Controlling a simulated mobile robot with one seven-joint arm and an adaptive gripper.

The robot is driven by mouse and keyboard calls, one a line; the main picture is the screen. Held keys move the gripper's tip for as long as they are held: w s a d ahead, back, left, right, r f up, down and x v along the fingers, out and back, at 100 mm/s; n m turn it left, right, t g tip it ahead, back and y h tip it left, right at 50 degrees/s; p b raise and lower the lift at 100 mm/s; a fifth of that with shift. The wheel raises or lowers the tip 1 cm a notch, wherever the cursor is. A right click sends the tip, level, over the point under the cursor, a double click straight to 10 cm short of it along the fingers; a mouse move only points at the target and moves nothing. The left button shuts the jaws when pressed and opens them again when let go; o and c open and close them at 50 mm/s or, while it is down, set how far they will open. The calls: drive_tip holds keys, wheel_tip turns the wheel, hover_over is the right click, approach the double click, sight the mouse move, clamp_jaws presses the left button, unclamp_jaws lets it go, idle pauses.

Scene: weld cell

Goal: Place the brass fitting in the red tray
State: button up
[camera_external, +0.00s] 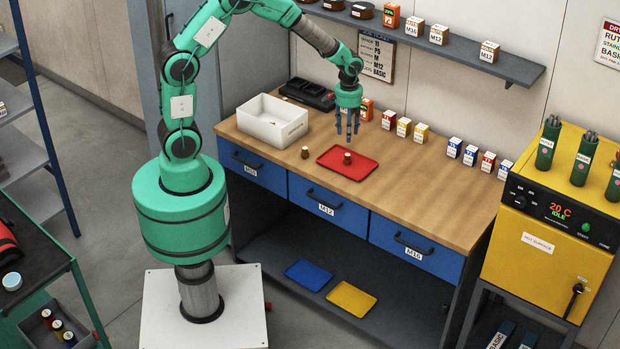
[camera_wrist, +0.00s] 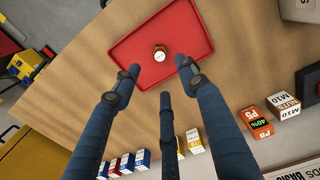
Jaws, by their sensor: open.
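The red tray (camera_external: 362,168) lies flat on the wooden bench and fills the upper middle of the wrist view (camera_wrist: 187,35). A small brown, brass-like fitting (camera_external: 347,159) stands in it; the wrist view shows its round pale top (camera_wrist: 160,53). A second small brown piece (camera_external: 305,152) stands on the bench left of the tray; I cannot tell how the two differ in kind. My gripper (camera_external: 348,138) points down above the tray, over the fitting there. In the wrist view its three fingers (camera_wrist: 158,80) are spread, empty and apart from the fitting.
A white bin (camera_external: 290,117) and a dark device (camera_external: 307,95) stand left of the tray. Several small labelled boxes (camera_external: 404,127) line the bench's back edge. A shelf (camera_external: 460,55) hangs above. The bench's front right (camera_external: 440,205) is clear. A yellow oven (camera_external: 545,240) stands at right.

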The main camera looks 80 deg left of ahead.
drive_tip(key=shift+r, duration=0.15)
idle(0.7)
drive_tip(key=s+d+r+m+t, duration=0.1)
drive_tip(key=s+d+r+m, duration=0.2)
drive_tip(key=s+d+r, duration=0.5)
drive_tip(key=s+d+r+m+t, duration=0.2)
drive_tip(key=s+r, duration=0.2)
drive_tip(key=r, duration=0.8)
drive_tip(key=s+d+r+m+t, duration=0.1)
drive_tip(key=s+d+r+m, duration=0.2)
drive_tip(key=s, duration=0.6)
drive_tip(key=s+d+r+m+t, duration=0.1)
drive_tip(key=s+d+r+m, duration=0.1)
drive_tip(key=s, duration=0.7)
wheel_tip(320, 180, up, 2)
drive_tip(key=shift+d+r+m, duration=0.1)
drive_tip(key=shift+d+m, duration=0.3)
drive_tip(key=shift+d, duration=0.35)
wheel_tip(320, 180, down, 3)
drive_tip(key=b, duration=0.2)
drive_tip(key=shift+r+b, duration=0.1)
drive_tip(key=shift+b, duration=0.3)
